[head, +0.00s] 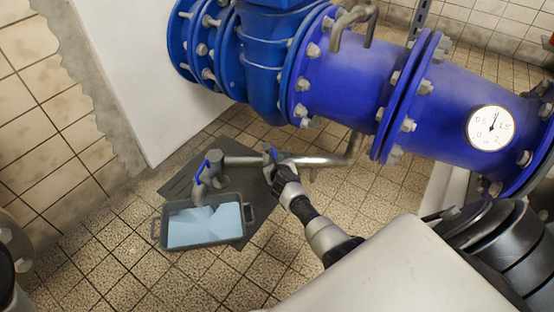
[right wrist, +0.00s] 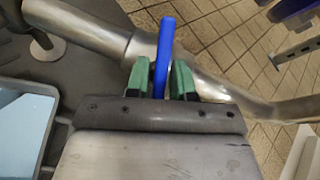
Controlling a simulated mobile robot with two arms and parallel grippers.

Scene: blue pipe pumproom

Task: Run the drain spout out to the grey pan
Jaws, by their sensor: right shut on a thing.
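The pan's rim also shows in the right wrist view (right wrist: 28,87). My right gripper (head: 276,160) is at the metal pipe right of the spout. In the right wrist view its green fingertips (right wrist: 158,82) are shut on an upright blue handle (right wrist: 162,55). My left gripper is not in view.
The metal drain pipe (head: 325,161) runs right and up toward the large blue pipe (head: 350,85), which has bolted flanges and a gauge (head: 490,128). The pan stands partly on a dark mat (head: 180,186). A white block (head: 155,70) and tiled wall are at left. Tiled floor is clear below.

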